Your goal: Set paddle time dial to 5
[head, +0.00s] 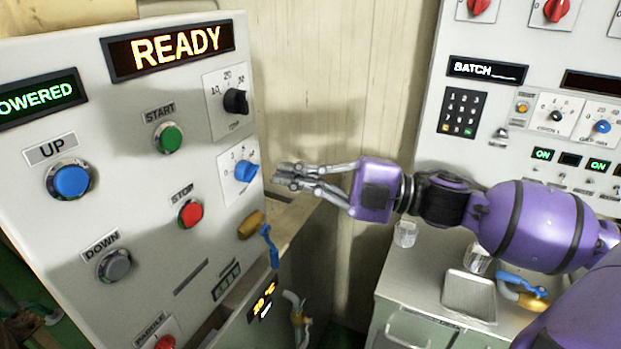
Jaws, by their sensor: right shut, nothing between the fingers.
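A blue dial (246,171) sits on a white plate at the right edge of the left panel; its small marks are too fine to read surely. Above it is a black dial (236,101) marked 10, 20, 30. I cannot tell from the labels which one is the paddle time dial. My right gripper (282,177) comes in from the right, shut and empty, its fingertips pointing left just right of the blue dial. A small gap shows between them in the picture. My left gripper is not in view.
The left panel holds a green START button (169,139), a red STOP button (190,213), a blue UP button (71,180) and a grey DOWN button (114,264). A yellow and blue valve (251,225) juts out below the dials. A counter with a metal tray (469,296) stands right.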

